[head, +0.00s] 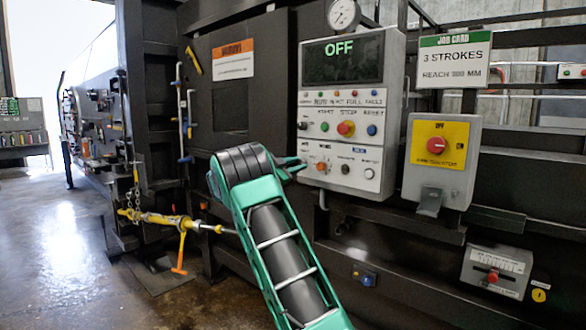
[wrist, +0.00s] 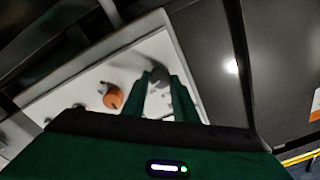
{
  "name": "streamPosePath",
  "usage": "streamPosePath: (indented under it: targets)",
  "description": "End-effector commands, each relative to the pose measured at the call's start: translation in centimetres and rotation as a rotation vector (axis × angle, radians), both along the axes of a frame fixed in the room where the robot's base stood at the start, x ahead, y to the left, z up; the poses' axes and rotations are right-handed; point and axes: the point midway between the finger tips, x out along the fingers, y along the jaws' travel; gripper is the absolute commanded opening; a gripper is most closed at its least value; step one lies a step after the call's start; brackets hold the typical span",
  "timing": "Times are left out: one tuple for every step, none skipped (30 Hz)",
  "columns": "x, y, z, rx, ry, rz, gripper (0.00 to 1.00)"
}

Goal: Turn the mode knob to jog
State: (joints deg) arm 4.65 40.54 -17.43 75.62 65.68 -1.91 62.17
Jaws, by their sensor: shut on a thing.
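The grey control panel (head: 345,95) carries a dark display (head: 342,58) that reads OFF in green. My gripper (head: 298,166) reaches the left end of the panel's lowest row of controls. In the wrist view, its green fingers (wrist: 160,80) are closed around a dark knob at the panel face. This appears to be the mode knob; it is mostly hidden by the fingers, so its pointer and position labels cannot be read. An orange knob (head: 322,166) sits just right of my gripper; it also shows in the wrist view (wrist: 112,97), left of the fingers.
Coloured buttons, including a red stop button (head: 346,128), sit above the lowest row. A yellow-plated box with a red button (head: 437,145) is mounted at right, under a job card (head: 454,58). A yellow rod (head: 160,218) stands out at lower left. Floor is clear at far left.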

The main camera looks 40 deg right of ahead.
Motion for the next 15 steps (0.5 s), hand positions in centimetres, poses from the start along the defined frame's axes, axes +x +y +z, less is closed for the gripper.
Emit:
streamPosePath:
  targets:
    - [0.36, 0.05, 0.0, 0.001, -0.031, 0.01, 0.04]
    - [0.36, 0.05, 0.0, 0.003, -0.049, 0.009, 0.04]
    - [0.36, 0.06, -0.01, 0.005, -0.072, 0.009, 0.04]
    - [0.36, 0.06, -0.01, 0.006, -0.087, 0.01, 0.04]
    - [0.37, 0.06, -0.01, 0.008, -0.101, 0.01, 0.04]
    - [0.37, 0.06, -0.02, 0.009, -0.119, 0.01, 0.04]
    - [0.38, 0.06, -0.03, 0.01, -0.131, 0.01, 0.04]
    - [0.38, 0.07, -0.03, 0.011, -0.142, 0.011, 0.04]
    - [0.38, 0.07, -0.04, 0.012, -0.156, 0.01, 0.04]
    - [0.39, 0.07, -0.03, 0.013, -0.164, 0.011, 0.04]
    - [0.38, 0.07, -0.04, 0.014, -0.171, 0.011, 0.04]
    - [0.4, 0.08, -0.04, 0.014, -0.18, 0.011, 0.04]
    - [0.4, 0.08, -0.04, 0.015, -0.186, 0.011, 0.04]
    - [0.39, 0.08, -0.03, 0.015, -0.19, 0.01, 0.04]
    - [0.4, 0.08, -0.04, 0.015, -0.195, 0.01, 0.04]
